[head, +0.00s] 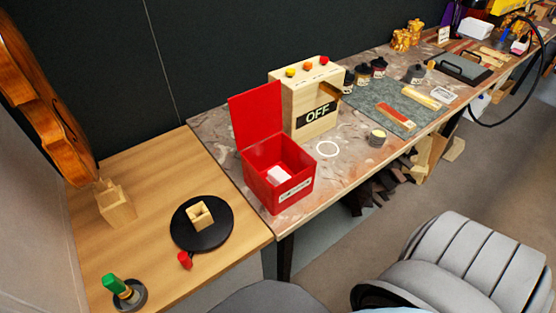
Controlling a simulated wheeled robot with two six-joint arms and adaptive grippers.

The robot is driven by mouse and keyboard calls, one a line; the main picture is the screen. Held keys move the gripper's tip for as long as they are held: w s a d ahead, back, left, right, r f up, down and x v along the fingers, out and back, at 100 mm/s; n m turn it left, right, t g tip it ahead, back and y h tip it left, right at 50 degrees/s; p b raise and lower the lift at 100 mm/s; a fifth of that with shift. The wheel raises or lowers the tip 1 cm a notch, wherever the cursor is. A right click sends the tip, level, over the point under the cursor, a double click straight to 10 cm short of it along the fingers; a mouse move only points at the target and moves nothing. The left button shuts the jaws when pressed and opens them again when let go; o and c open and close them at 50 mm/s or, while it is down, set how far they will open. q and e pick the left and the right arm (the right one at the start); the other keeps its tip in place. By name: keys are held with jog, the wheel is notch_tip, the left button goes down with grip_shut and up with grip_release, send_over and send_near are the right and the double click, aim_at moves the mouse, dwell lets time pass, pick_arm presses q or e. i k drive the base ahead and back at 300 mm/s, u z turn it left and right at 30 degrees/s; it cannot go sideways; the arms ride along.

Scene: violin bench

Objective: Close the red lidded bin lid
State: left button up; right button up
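The red lidded bin (296,189) stands near the left end of the stained workbench. Its lid (257,112) is up, standing nearly upright along the back edge. A pale block-like item (278,175) lies inside, and a white label is on the front wall. Neither of my grippers shows in the head view.
A wooden box marked OFF (317,117) with coloured buttons stands close behind the bin. A wooden table at left holds a black disc (222,236). A grey rounded chair-like object (470,262) is in front.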

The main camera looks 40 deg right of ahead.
aim_at(256, 114)
jog(key=z, duration=1.25)
